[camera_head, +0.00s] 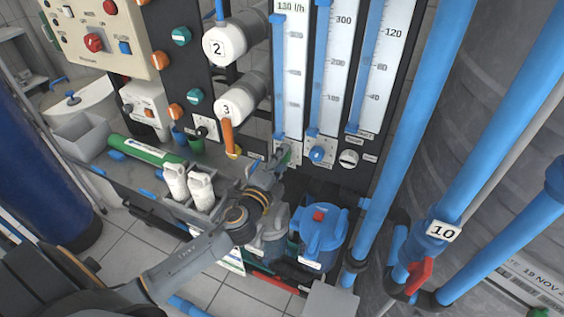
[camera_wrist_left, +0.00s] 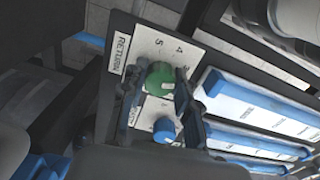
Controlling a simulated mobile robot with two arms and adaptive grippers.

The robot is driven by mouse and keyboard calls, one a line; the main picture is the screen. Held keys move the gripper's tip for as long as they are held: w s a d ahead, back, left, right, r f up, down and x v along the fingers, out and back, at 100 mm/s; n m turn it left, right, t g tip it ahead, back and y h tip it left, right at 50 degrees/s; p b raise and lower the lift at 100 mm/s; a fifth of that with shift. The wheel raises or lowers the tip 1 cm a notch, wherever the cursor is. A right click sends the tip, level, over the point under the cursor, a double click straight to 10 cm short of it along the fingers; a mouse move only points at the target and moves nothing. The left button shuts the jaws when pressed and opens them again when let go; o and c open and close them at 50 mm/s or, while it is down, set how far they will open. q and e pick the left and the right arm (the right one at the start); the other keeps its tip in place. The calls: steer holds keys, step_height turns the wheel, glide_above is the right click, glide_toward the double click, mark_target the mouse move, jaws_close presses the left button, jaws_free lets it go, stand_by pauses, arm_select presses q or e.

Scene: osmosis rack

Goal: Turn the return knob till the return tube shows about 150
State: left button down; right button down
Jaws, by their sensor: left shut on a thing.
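The green return knob (camera_wrist_left: 158,78) sits on a white dial plate (camera_wrist_left: 150,50) marked RETURN in the left wrist view. My left gripper (camera_wrist_left: 158,92) is shut on it, one finger on each side. In the head view my left gripper (camera_head: 281,158) reaches up to the foot of the leftmost tube and hides most of the knob. That return tube (camera_head: 293,70) is a tall white scale with a blue strip at its left edge. A label at its top reads about 130 l/h. I cannot make out a float. My right gripper is not in view.
A blue knob (camera_head: 317,154) and a white knob (camera_head: 348,158) sit close to the right, under the other two tubes. An orange-handled valve (camera_head: 228,135) stands left of my gripper. Blue pipes (camera_head: 420,110) run along the right side.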

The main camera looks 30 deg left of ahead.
arm_select(q)
steer(key=shift+n, duration=0.6)
steer(key=c, duration=1)
jaws_free()
steer(key=shift+s, duration=0.1)
steer(key=s, duration=1.2)
steer(key=shift+d, duration=0.35)
